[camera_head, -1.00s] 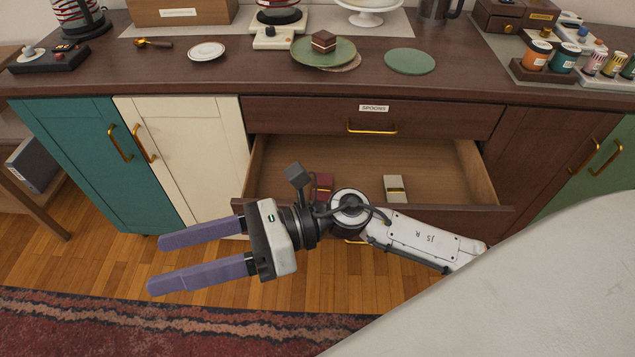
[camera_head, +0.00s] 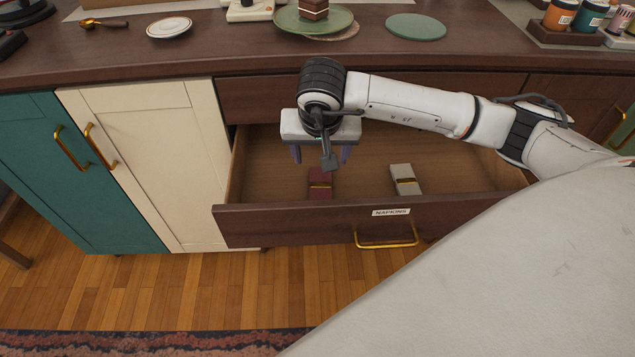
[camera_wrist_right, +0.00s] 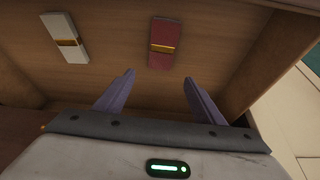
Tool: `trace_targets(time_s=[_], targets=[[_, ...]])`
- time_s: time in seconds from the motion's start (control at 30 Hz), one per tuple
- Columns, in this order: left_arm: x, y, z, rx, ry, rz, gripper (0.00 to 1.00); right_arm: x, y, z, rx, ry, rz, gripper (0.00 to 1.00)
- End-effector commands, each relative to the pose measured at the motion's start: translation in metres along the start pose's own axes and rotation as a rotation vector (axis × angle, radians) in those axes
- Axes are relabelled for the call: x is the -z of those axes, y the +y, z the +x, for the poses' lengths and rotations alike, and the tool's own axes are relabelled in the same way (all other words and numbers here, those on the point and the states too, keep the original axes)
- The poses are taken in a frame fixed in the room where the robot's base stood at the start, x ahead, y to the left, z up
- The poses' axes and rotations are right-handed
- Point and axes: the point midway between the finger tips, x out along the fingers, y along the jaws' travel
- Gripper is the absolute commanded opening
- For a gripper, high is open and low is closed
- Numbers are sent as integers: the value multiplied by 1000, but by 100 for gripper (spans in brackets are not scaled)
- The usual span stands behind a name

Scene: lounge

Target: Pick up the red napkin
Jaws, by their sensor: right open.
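The red napkin (camera_head: 320,184), folded with a gold band, lies in the open drawer (camera_head: 290,221) labelled NAPKINS. It also shows in the right wrist view (camera_wrist_right: 165,42), near the top centre. My right gripper (camera_head: 320,155) is over the drawer, pointing down, above and slightly behind the red napkin in the head view. Its purple fingers (camera_wrist_right: 158,86) are apart with nothing between them, and the napkin lies beyond the fingertips in the wrist view. My left gripper is not in view.
A white napkin (camera_head: 405,179) with a gold band lies right of the red one; it also shows in the wrist view (camera_wrist_right: 65,38). The counter (camera_head: 240,50) overhangs behind the drawer, with plates and a cake on it. The drawer's left wall (camera_head: 238,165) is close by.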

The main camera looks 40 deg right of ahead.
Motion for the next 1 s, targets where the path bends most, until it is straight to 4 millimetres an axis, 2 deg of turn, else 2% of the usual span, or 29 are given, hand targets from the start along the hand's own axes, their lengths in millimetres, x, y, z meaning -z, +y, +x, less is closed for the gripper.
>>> trace_targets(time_s=[0.1, 0.37, 0.6, 0.73, 1.0], targets=[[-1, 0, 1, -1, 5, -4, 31, -2, 0, 20, -1, -4, 2, 63], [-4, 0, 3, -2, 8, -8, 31, -4, 0, 42, -1, -4, 1, 63], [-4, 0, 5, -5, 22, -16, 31, -9, 0, 78, 1, -4, 3, 63], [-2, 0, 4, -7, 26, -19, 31, -8, 0, 85, 1, -3, 1, 63], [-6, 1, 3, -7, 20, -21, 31, -8, 0, 85, 2, -2, 1, 63]])
